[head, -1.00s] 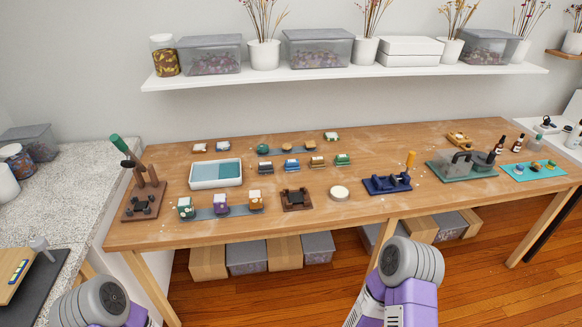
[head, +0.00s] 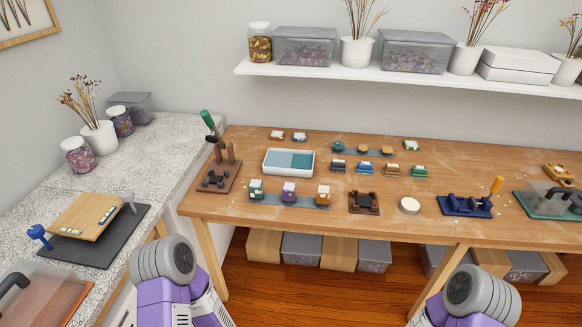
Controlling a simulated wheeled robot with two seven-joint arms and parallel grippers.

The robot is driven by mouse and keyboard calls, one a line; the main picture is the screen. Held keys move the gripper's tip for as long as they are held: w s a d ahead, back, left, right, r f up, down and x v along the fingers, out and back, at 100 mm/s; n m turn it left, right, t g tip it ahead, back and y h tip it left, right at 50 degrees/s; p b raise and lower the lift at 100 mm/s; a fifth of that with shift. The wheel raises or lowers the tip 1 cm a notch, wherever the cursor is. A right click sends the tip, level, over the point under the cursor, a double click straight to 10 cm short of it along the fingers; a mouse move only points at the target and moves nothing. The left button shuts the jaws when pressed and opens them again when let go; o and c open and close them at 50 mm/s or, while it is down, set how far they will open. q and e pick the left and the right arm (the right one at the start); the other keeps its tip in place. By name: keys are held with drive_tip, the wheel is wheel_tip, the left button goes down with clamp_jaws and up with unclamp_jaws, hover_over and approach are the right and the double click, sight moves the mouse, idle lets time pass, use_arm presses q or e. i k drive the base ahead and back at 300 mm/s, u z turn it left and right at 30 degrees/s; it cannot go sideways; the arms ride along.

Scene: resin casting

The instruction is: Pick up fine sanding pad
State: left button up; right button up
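I cannot tell for certain which thing is the fine sanding pad. Small blocks stand in a row mid-table: a dark one (head: 338,165), a blue one (head: 365,168), a tan one (head: 392,170) and a green one (head: 419,172). A white tray (head: 267,170) to their left holds two flat teal and blue-grey areas. My two purple and grey arms show at the bottom of the head view, well short of these things. Neither gripper's fingers are in view.
A brown press with a green handle (head: 207,120) stands at the table's left end. A navy fixture (head: 462,206) and a round white disc (head: 409,206) are to the right. A speckled counter (head: 160,150) at left bears a wooden board (head: 88,217) on a dark mat.

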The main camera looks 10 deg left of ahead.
sight(363, 167)
drive_tip(key=z, duration=2.1)
drive_tip(key=i, duration=2.35)
drive_tip(key=u, duration=3)
